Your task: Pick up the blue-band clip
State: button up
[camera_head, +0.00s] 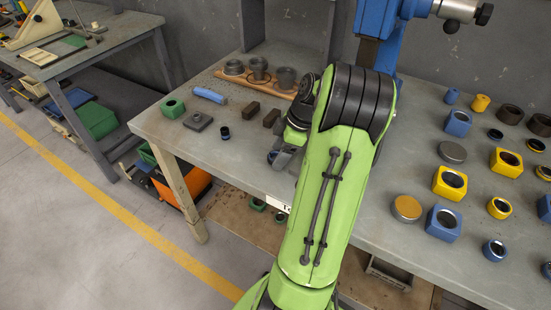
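My gripper (279,157) is near the front edge of the workbench, pointing down and partly hidden behind my green arm. Its fingertips are too small and covered to tell whether they are open or shut. A small dark round piece with a blue band (225,133) stands on the bench to the left of my gripper, apart from it. It may be the blue-band clip, but its shape is too small to be sure. A blue rod (209,95) lies farther back on the left.
A green block (173,108), a grey square plate (198,121) and dark blocks (251,109) lie nearby. A wooden board (232,84) holds dark cups. The blue press (379,22) stands behind my arm. Several blue and yellow blocks (450,182) and rings crowd the right side.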

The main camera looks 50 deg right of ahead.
jog(key=shift+r, duration=0.15)
jog(key=c, duration=0.8)
